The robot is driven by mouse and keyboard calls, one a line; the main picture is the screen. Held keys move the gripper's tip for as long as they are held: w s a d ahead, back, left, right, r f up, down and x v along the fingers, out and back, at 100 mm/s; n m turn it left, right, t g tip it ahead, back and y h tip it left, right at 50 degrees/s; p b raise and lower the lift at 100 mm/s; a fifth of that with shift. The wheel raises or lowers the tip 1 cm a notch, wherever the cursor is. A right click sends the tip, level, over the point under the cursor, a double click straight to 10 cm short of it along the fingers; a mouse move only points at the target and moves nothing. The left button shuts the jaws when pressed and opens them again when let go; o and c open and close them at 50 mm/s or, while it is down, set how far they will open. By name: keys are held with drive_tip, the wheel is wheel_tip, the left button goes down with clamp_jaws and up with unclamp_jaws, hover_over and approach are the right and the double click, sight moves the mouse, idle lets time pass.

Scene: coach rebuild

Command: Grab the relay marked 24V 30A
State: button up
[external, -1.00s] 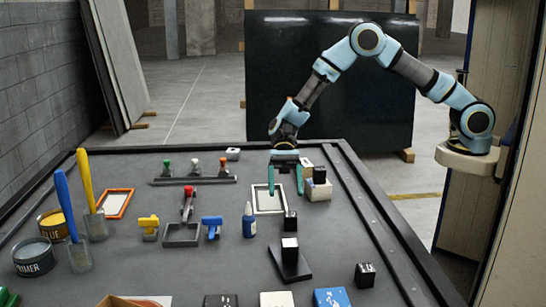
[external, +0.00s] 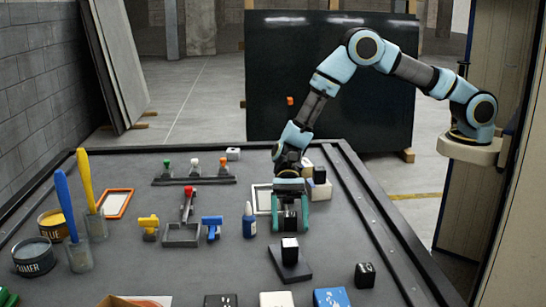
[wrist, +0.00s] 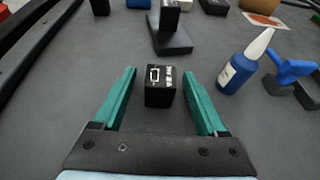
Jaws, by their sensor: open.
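My gripper (external: 290,226) is open and low over the bench, its green fingers pointing down. In the wrist view my gripper (wrist: 159,72) has a small black relay cube (wrist: 160,88) between its fingers, with a gap on each side. The cube's side bears white marks too small to read surely. The gripper mostly hides this cube in the external view. Another black cube (external: 289,249) stands on a dark plate. A third black cube (external: 365,275) sits at the front right. I cannot read their labels.
The dark plate (wrist: 172,42) lies beyond the cube in the wrist view. A blue bottle (external: 249,222) and a blue clamp (external: 212,225) stand left of my gripper. A white-framed tray (external: 263,200) is just behind. A raised rail (external: 375,215) runs along the bench's right side.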

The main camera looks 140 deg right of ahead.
clamp_jaws()
idle(0.5)
